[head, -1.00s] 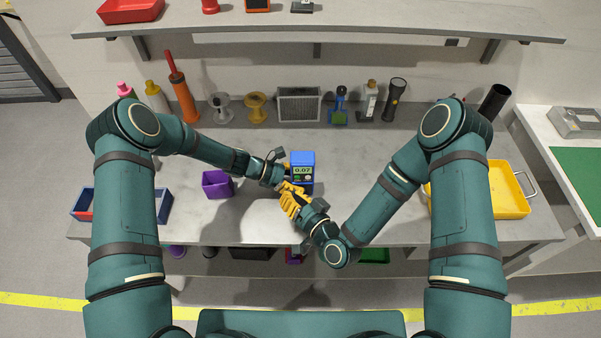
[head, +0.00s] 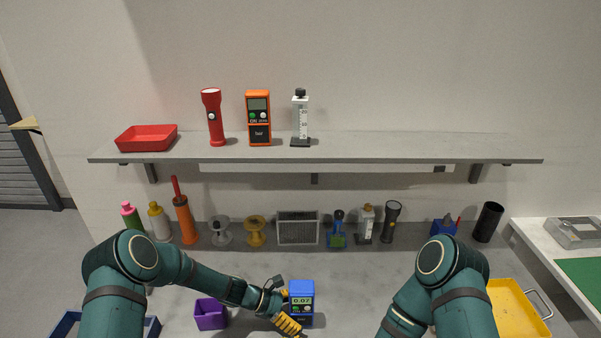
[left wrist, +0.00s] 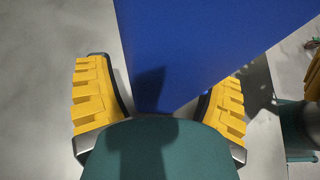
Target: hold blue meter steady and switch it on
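The blue meter (head: 302,288) stands upright on the bench in the head view. Its display is lit and reads 0.07, with a green and a white button below it. My left gripper (head: 284,296) is at the meter's left side.
A purple bin (head: 210,315) stands left of the meter. Spools, a grille box (head: 297,228), flashlights and bottles line the bench's back. The shelf (head: 400,147) above holds an orange meter (head: 259,118), a red flashlight (head: 212,117) and a red tray (head: 146,139). A yellow tray (head: 515,308) is at right.

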